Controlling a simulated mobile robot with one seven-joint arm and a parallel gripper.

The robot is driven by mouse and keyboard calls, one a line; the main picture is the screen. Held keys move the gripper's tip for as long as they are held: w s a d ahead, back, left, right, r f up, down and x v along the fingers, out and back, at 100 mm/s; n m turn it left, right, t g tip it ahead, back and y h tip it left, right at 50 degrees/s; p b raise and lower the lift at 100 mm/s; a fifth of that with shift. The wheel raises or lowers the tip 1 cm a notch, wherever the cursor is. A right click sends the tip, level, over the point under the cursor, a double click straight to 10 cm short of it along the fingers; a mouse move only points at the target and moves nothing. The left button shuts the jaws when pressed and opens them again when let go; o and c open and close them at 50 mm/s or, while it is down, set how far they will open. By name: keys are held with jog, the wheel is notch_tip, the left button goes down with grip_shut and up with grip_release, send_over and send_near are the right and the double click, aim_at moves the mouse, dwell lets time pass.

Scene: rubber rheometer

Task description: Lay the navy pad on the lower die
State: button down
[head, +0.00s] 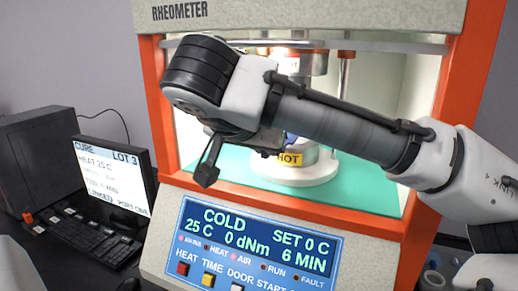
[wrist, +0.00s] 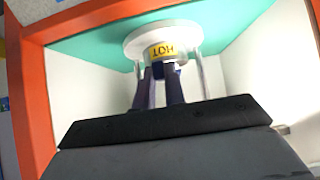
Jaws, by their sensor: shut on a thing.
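The lower die stands in the open chamber on a round white base (head: 292,172), with a yellow HOT label (head: 289,159) on its front. In the wrist view the picture is inverted, and the white base (wrist: 165,38) and HOT label appear above my fingers. My gripper (wrist: 161,88) is shut on the navy pad (wrist: 159,70), a small dark blue patch between the fingertips, in front of the label in that view. In the head view my arm hides most of the gripper; a bit of blue shows just above the label. I cannot tell whether pad and die touch.
The orange chamber frame (head: 160,110) surrounds the opening, with a teal floor (head: 350,183) inside. The upper die (head: 305,62) hangs above, beside a metal column (head: 345,72). The control panel (head: 253,243) reads COLD, 25 C. A monitor (head: 112,175) and keyboard (head: 92,237) stand at left.

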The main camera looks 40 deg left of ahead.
jog(key=shift+w+a+p, duration=0.15)
jog(key=shift+w+a, duration=0.25)
jog(key=shift+w, duration=1.15)
jog(key=shift+w+a+p, duration=0.2)
jog(key=shift+w+a, duration=0.2)
jog(key=shift+w, duration=1.2)
jog(key=shift+w+a+p, duration=0.15)
jog(key=shift+w+a, duration=0.25)
jog(key=shift+w, duration=1.15)
jog(key=shift+w+f+b, duration=0.1)
jog(key=shift+f+b, duration=0.85)
jog(key=shift+f, duration=0.05)
jog(key=c, duration=1.4)
grip_release()
jog(key=shift+s, duration=0.5)
jog(key=s+d+b, duration=0.1)
jog(key=s, duration=0.2)
jog(key=s+d+b, duration=0.1)
jog(key=s, duration=0.3)
jog(key=s+d+r+b, duration=0.1)
jog(key=s, duration=0.2)
jog(key=shift+s, duration=0.35)
